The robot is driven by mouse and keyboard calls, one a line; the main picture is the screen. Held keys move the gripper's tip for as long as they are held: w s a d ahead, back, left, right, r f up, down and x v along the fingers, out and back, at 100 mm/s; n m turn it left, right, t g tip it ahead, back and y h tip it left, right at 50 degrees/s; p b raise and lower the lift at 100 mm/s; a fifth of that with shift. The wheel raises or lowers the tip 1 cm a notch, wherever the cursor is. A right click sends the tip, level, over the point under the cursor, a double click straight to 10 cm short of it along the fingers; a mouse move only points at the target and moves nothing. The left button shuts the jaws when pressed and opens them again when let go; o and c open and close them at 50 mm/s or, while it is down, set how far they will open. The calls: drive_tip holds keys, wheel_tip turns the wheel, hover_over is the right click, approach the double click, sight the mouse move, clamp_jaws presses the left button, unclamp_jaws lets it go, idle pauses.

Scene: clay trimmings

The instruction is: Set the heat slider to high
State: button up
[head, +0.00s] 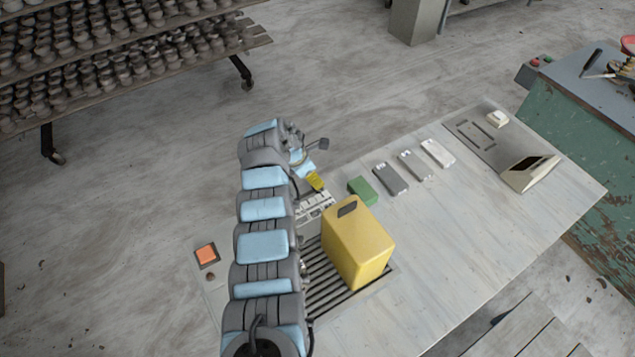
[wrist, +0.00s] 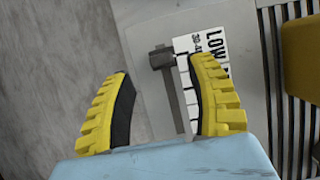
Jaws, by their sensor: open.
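In the wrist view, the heat slider's dark square knob (wrist: 162,58) sits at the upper end of a narrow dark strip. A white label (wrist: 190,46) beside it reads LOW in part; the rest is hidden behind the right finger. My gripper (wrist: 160,76) is open, its yellow fingers on either side of the strip. The knob appears between and slightly beyond the fingertips, with no contact visible. In the head view, my gripper (head: 313,179) is over the far left part of the table; the white label (head: 314,208) shows just below it, and my arm hides the knob.
A yellow canister (head: 358,245) stands on a dark slatted grille (head: 322,275), close right of my arm. A green block (head: 362,190) and grey bars (head: 391,179) lie farther right. An orange button (head: 206,254) is left of my arm. The table's front right (head: 470,235) is clear.

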drive_tip(key=shift+b+x, duration=0.3)
drive_tip(key=shift+x, duration=0.65)
drive_tip(key=b+x, duration=0.3)
drive_tip(key=shift+c, duration=0.2)
clamp_jaws()
